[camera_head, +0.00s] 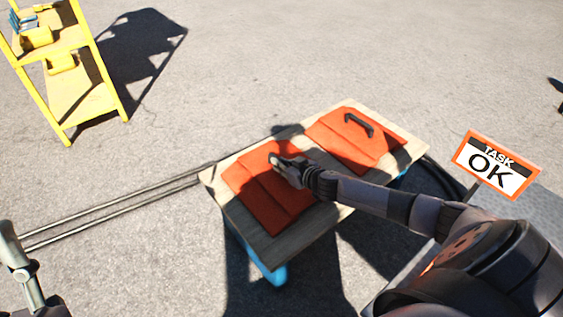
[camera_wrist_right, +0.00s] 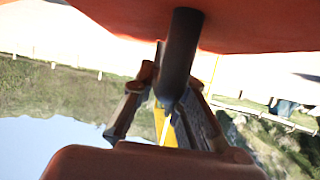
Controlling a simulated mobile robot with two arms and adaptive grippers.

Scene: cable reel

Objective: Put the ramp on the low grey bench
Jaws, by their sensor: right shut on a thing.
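Two orange ramps with dark handles are at the wooden-topped table in the head view. The left ramp (camera_head: 262,195) is under my right gripper (camera_head: 280,165), which is shut on its handle. I cannot tell whether this ramp rests on the tabletop or is slightly raised. In the right wrist view the fingers (camera_wrist_right: 168,105) close around the dark handle bar (camera_wrist_right: 181,50) below the orange surface. The other ramp (camera_head: 335,140) lies on the table's right half, untouched. A grey surface (camera_head: 540,212) at the right edge may be the low grey bench; my arm hides part of it.
The table (camera_head: 318,225) has a wooden top and blue legs. A "TASK OK" sign (camera_head: 495,165) stands at the right. A yellow shelf (camera_head: 75,75) is at the upper left. Open pavement lies behind.

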